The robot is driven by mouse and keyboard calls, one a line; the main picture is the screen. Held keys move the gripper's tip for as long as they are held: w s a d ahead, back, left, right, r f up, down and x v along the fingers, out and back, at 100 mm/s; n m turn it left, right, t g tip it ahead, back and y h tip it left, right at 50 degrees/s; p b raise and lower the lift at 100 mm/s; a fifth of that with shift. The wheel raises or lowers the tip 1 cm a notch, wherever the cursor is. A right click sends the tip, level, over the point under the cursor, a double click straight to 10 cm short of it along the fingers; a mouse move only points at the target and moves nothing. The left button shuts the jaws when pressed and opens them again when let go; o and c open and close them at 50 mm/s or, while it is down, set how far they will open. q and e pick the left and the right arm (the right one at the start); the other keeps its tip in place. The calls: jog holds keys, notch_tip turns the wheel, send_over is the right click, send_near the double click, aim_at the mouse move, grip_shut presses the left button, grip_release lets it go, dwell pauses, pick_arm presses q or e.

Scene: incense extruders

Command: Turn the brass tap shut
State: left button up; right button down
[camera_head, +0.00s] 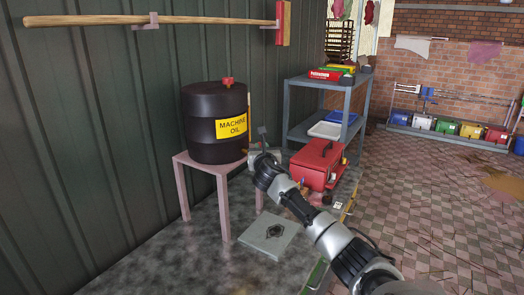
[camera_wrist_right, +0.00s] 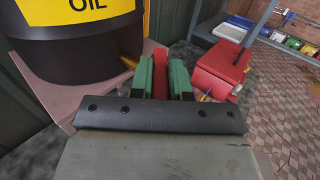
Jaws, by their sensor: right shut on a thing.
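A dark drum (camera_head: 216,130) with a yellow "MACHINE OIL" label stands upright on a pink stand (camera_head: 223,205). A small brass tap (camera_head: 246,151) sticks out low on the drum's right side, mostly hidden by my gripper. My right gripper (camera_head: 258,150) is at the tap. In the right wrist view its green finger pads (camera_wrist_right: 160,80) are closed on both sides of an upright red piece (camera_wrist_right: 160,62), which looks like the tap's handle. A bit of brass shows just left of the fingers. The handle's exact angle to the spout is hard to tell. My left gripper is out of view.
A red toolbox (camera_head: 316,165) sits close to the right of my gripper. A grey plate (camera_head: 268,235) lies on the dark surface below. A metal shelf (camera_head: 290,82) with trays stands behind. A wooden-handled tool hangs on the wall above.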

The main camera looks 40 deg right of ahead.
jog(key=shift+w+a+m+g+h+b, duration=0.3)
jog(key=shift+w+m+g+h, duration=0.15)
jog(key=shift+m+g+h, duration=1)
jog(key=shift+w+a+m+g+h+b, duration=0.4)
jog(key=shift+m+g+h, duration=0.65)
jog(key=shift+g, duration=0.75)
jog(key=shift+w+a+m+g+h+b, duration=0.25)
jog(key=shift+w+m+g+h, duration=0.2)
jog(key=shift+m+g+h, duration=0.85)
jog(key=shift+g+y, duration=0.3)
jog(key=shift+g, duration=0.25)
jog(key=c, duration=1.1)
grip_release()
